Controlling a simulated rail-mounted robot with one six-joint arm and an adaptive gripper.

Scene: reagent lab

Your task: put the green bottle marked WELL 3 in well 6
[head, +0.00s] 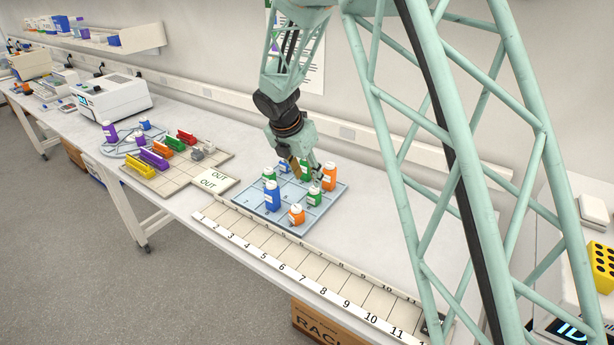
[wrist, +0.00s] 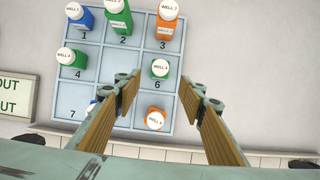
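In the wrist view a small green bottle (wrist: 160,68) with a white lid stands upright in well 6 of the blue-grey tray (wrist: 99,64); its lid number is too small to read surely. A larger green bottle (wrist: 119,22) is in well 2 and another small green one (wrist: 64,57) in well 4; their numbers are also unclear. My gripper (wrist: 160,90) is open and empty. Its fingers are spread to either side of the well 6 bottle, apparently not touching it. In the head view my gripper (head: 307,174) is over the tray, just behind that bottle (head: 314,198).
Orange bottles stand in well 3 (wrist: 165,33) and well 9 (wrist: 155,118), and a blue one (wrist: 83,20) in well 1. A tall blue bottle (head: 272,198) at the front is mostly hidden by a finger in the wrist view. A numbered rack (head: 276,250) lies in front.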

